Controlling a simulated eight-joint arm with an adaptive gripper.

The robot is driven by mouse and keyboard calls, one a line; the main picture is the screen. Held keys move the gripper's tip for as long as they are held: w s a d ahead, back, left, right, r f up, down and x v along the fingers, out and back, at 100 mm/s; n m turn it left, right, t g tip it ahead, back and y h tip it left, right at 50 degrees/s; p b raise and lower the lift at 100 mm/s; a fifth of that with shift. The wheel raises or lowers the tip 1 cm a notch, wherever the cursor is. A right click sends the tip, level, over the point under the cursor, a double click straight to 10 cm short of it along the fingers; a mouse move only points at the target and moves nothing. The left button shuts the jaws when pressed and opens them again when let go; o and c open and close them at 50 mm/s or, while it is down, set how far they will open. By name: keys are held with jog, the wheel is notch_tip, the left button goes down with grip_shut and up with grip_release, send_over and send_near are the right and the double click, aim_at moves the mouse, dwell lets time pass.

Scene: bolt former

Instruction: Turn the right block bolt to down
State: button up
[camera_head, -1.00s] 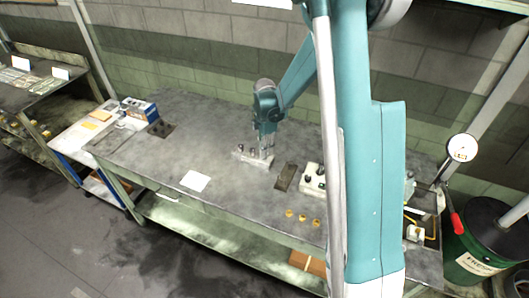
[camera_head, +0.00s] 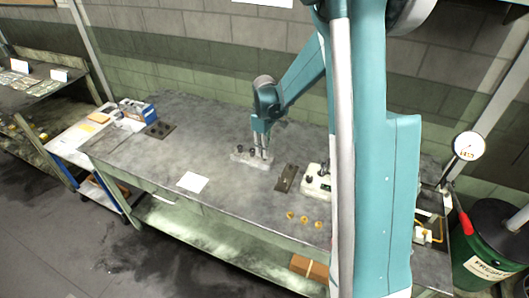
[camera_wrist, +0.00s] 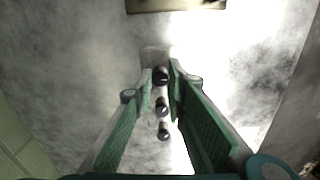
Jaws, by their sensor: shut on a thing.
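A pale block (camera_head: 240,156) with three dark-topped bolts stands on the grey workbench. It also shows in the wrist view (camera_wrist: 152,54) between my fingers. My gripper (camera_head: 265,154) is above the block's right end, pointing down. In the wrist view my gripper (camera_wrist: 160,70) has its green-padded fingers on either side of the right bolt (camera_wrist: 160,76), shut on it. The middle bolt (camera_wrist: 162,107) and left bolt (camera_wrist: 164,133) stand free, lined up below it in that view. Which way the right bolt is turned cannot be told.
A dark plate (camera_head: 286,178) lies right of the block, with a pale box (camera_head: 317,184) beyond it, partly behind my arm. A white sheet (camera_head: 192,182) and several brass pieces (camera_head: 304,219) lie nearer the front edge. Another dark plate (camera_head: 160,130) lies at left.

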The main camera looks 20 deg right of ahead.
jog(key=m+b, duration=0.1)
jog(key=m, duration=0.3)
jog(key=shift+m, duration=0.4)
jog(key=m+b, duration=0.1)
jog(key=m, duration=0.9)
jog(key=shift+w+m+b, duration=0.1)
jog(key=shift+m+b, duration=0.3)
jog(key=m, duration=0.5)
jog(key=m+b, duration=0.1)
jog(key=m, duration=0.4)
jog(key=shift+m, duration=0.4)
jog(key=m, duration=0.5)
jog(key=shift+m, duration=0.3)
jog(key=m, duration=1)
jog(key=shift+m, duration=0.3)
